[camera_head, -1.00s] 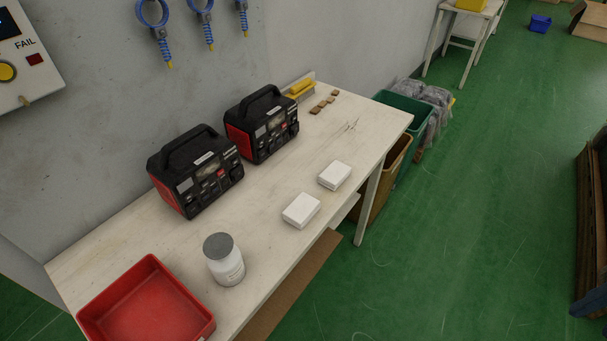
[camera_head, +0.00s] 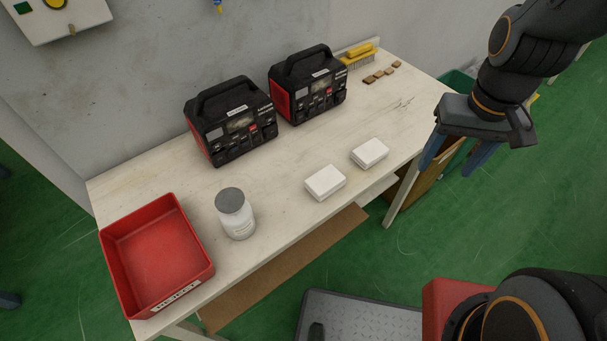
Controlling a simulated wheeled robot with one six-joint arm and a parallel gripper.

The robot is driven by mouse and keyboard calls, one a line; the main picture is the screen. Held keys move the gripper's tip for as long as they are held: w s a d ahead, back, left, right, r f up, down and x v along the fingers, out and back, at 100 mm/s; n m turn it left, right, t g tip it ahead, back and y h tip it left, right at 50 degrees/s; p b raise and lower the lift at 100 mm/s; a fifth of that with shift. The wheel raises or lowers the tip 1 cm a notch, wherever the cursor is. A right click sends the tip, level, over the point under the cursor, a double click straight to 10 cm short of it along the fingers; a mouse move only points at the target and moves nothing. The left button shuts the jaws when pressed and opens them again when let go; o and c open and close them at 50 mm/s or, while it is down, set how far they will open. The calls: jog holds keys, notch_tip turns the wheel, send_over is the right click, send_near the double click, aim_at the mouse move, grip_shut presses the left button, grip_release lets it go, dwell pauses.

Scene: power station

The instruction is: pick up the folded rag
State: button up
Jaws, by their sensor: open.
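Two small white flat blocks lie side by side near the front edge of the pale workbench, the left block (camera_head: 325,183) and the right block (camera_head: 370,153). They could be folded cloth, but I cannot tell which, if either, is the folded rag. My gripper (camera_head: 455,160) is at the right, past the bench's right end in the picture, with its two blue-grey fingers apart and nothing between them. It is clear of both white blocks.
On the workbench (camera_head: 290,150) stand a red tray (camera_head: 160,250), a white jar with a grey lid (camera_head: 237,215), two black-and-red power units (camera_head: 230,120) (camera_head: 308,85), a yellow brush (camera_head: 360,53) and several small brown pieces (camera_head: 380,74). Bench space behind the white blocks is clear.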

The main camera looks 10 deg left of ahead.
jog(key=o, duration=0.7)
jog(key=w+a+n, duration=0.1)
jog(key=a, duration=0.2)
jog(key=w+a+f+n+p, duration=0.1)
jog(key=a+n, duration=0.1)
jog(key=a, duration=0.1)
jog(key=w+a+f+n+p, duration=0.1)
jog(key=a, duration=0.3)
jog(key=shift+w+f, duration=0.1)
jog(key=shift+w, duration=0.25)
jog(key=shift+o, duration=0.2)
jog(key=n+p, duration=0.2)
jog(key=n, duration=0.3)
send_near(326, 179)
jog(key=shift+w+d+f+g, duration=0.15)
jog(key=shift+w+d+g, duration=0.05)
jog(key=shift+w+g, duration=0.2)
jog(key=shift+s+a+f+n, duration=0.1)
jog(key=shift+a+f+n, duration=0.05)
jog(key=shift+f+n, duration=0.2)
jog(key=shift+a+f+p, duration=0.1)
jog(key=shift+f+p, duration=1.1)
jog(key=shift+f, duration=2.45)
